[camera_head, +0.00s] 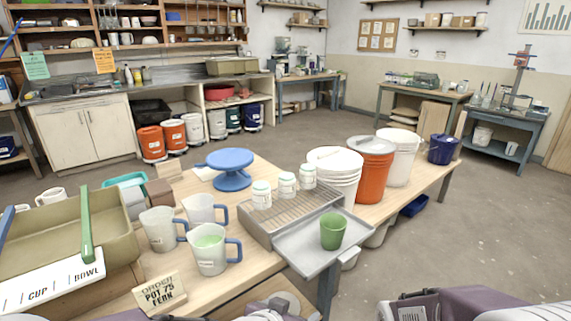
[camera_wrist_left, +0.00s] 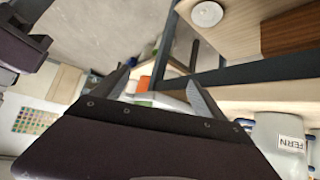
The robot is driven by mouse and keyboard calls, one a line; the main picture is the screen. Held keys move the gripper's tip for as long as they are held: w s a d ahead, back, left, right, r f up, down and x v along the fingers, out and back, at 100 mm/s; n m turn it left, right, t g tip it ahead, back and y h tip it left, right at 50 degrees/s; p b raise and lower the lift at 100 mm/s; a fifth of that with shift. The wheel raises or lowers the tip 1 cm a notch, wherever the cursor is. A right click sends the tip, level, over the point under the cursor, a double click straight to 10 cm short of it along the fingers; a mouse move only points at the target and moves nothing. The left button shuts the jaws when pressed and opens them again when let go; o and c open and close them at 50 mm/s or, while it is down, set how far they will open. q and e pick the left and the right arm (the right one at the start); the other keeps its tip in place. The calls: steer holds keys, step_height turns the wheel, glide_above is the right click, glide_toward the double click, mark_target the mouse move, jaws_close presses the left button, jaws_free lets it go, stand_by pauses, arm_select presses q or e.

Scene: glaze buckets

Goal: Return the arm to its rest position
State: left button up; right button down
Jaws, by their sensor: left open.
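My left gripper shows in the left wrist view (camera_wrist_left: 160,73), with its two dark fingers spread apart and nothing between them. In the head view, purple and grey parts of my arms show along the bottom edge, close in front of the table; the fingertips are not clear there. A pitcher labelled FERN (camera_wrist_left: 285,140) is at the right of the wrist view, beside the gripper and apart from its fingers. In the head view, a pitcher with green glaze (camera_head: 209,252) stands upright on the table. A green cup (camera_head: 333,230) stands on the grey tray (camera_head: 300,258). My right gripper's fingers do not show.
Two more pitchers (camera_head: 160,230) stand behind the green-filled one. An olive basin (camera_head: 50,235) is at the left. A blue turntable (camera_head: 231,160), several jars (camera_head: 287,184) and an orange bucket (camera_head: 372,175) stand farther back. The right floor is clear.

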arm_select(q)
steer(key=s+a+f+n+g+y+p, duration=0.1)
steer(key=s+a+f+n+g+y, duration=0.25)
steer(key=a, duration=0.65)
steer(key=s+a+f+n+g+y, duration=0.15)
steer(key=s+a+f+g, duration=0.25)
steer(key=s+a, duration=0.45)
step_height(320, 180, up, 19)
steer(key=w+p, duration=0.2)
steer(key=p, duration=1.7)
steer(key=shift+a+f+h, duration=0.2)
steer(key=shift+a+h, duration=0.1)
steer(key=shift+a, duration=0.05)
steer(key=shift+w+f, duration=0.1)
